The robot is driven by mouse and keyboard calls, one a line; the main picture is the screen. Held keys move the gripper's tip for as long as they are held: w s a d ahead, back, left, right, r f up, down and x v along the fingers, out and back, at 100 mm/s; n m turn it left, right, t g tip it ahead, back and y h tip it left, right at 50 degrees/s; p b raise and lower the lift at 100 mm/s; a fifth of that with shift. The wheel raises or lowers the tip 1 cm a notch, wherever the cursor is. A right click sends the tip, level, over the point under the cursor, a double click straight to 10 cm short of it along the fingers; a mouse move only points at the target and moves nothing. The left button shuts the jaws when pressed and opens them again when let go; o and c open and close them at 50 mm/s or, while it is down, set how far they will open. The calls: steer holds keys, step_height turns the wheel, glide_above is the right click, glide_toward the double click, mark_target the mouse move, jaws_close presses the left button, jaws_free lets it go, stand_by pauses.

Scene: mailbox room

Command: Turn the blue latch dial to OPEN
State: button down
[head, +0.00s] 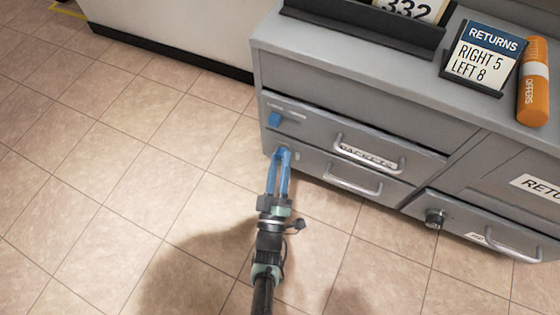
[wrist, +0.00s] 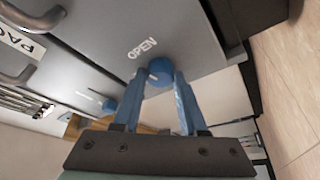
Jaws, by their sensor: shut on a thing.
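My gripper (head: 283,153) reaches the left end of the lower drawer front in the head view. Its blue fingers are shut on a round blue latch dial (wrist: 160,72), one on each side in the wrist view. The word OPEN is printed on the grey front beside this dial. Any pointer mark on the dial cannot be made out. In the head view the fingers hide the held dial. A second blue dial (head: 274,118) sits on the upper drawer front, apart from my gripper; it also shows in the wrist view (wrist: 110,106).
The grey cabinet (head: 300,68) has drawers with bar handles (head: 368,155) close to the right of my gripper. A black knob (head: 435,217) is on a lower right drawer. A RETURNS sign (head: 484,58) and an orange cylinder (head: 533,82) stand on top. The tiled floor at left is clear.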

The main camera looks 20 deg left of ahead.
steer(key=shift+a+m+t+h, duration=0.15)
steer(key=shift+m+t+h, duration=0.45)
steer(key=shift+m, duration=1)
steer(key=shift+c, duration=2.2)
jaws_free()
steer(key=v, duration=0.7)
steer(key=shift+s, duration=0.25)
